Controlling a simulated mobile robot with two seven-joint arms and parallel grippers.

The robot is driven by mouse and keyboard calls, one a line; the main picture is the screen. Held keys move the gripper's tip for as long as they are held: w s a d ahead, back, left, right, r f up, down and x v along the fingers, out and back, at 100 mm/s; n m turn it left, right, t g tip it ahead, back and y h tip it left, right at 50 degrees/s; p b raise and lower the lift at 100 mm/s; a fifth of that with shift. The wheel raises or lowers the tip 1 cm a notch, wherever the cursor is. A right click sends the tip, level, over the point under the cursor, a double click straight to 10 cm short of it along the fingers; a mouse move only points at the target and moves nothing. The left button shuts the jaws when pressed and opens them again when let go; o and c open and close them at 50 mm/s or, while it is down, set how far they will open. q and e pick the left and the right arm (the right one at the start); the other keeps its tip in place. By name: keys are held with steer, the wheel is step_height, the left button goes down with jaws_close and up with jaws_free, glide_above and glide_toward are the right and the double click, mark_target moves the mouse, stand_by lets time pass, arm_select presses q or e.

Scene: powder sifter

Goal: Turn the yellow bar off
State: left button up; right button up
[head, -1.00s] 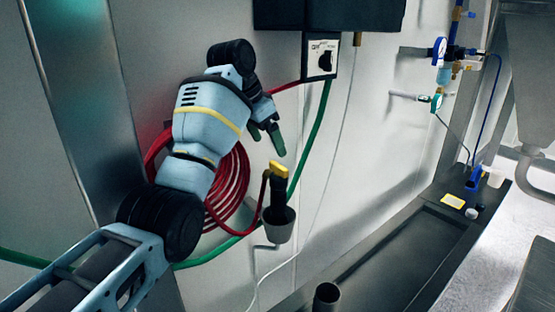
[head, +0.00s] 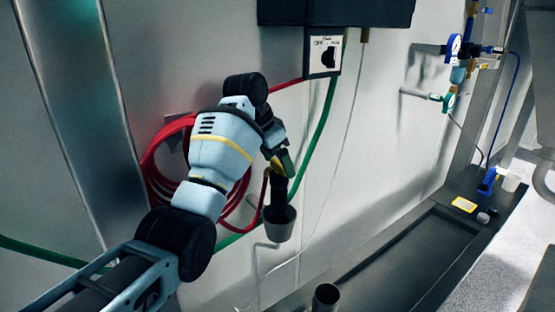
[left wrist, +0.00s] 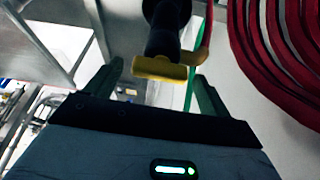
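The yellow bar (left wrist: 160,69) is a short handle on a dark valve body (left wrist: 166,28). In the left wrist view it lies crosswise between the tips of my two green fingers, with room on both sides. In the head view the yellow bar (head: 286,163) is partly hidden by my left gripper (head: 277,160), above a grey cup (head: 279,222). My left gripper is open around or just in front of the bar; no contact is visible. My right gripper is not in view.
A coiled red hose (head: 163,165) hangs on the wall behind my left arm. A green hose (head: 318,130) runs down from a switch box (head: 323,52) close to the bar. A dark trough (head: 400,265) lies below right.

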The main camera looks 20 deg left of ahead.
arm_select(q)
steer(key=c, duration=0.9)
steer(key=shift+o, duration=0.2)
steer(key=shift+n, duration=0.3)
steer(key=n, duration=0.2)
steer(key=n+t+y, duration=0.1)
steer(key=shift+d+n+y, duration=0.2)
steer(key=shift+n+y, duration=0.1)
steer(key=shift+n, duration=0.1)
steer(key=n+y, duration=0.1)
steer(key=n, duration=0.3)
steer(key=shift+d+n+y, duration=0.1)
steer(key=shift+n+y, duration=0.2)
steer(key=shift+y, duration=0.1)
steer(key=n+y, duration=0.1)
steer(key=n, duration=0.4)
steer(key=shift+d+g+y, duration=0.15)
steer(key=shift+g+y, duration=0.15)
steer(key=shift+y, duration=0.1)
steer(key=shift+n+g+y, duration=0.4)
steer(key=shift+n+y, duration=0.2)
steer(key=shift+n, duration=1.3)
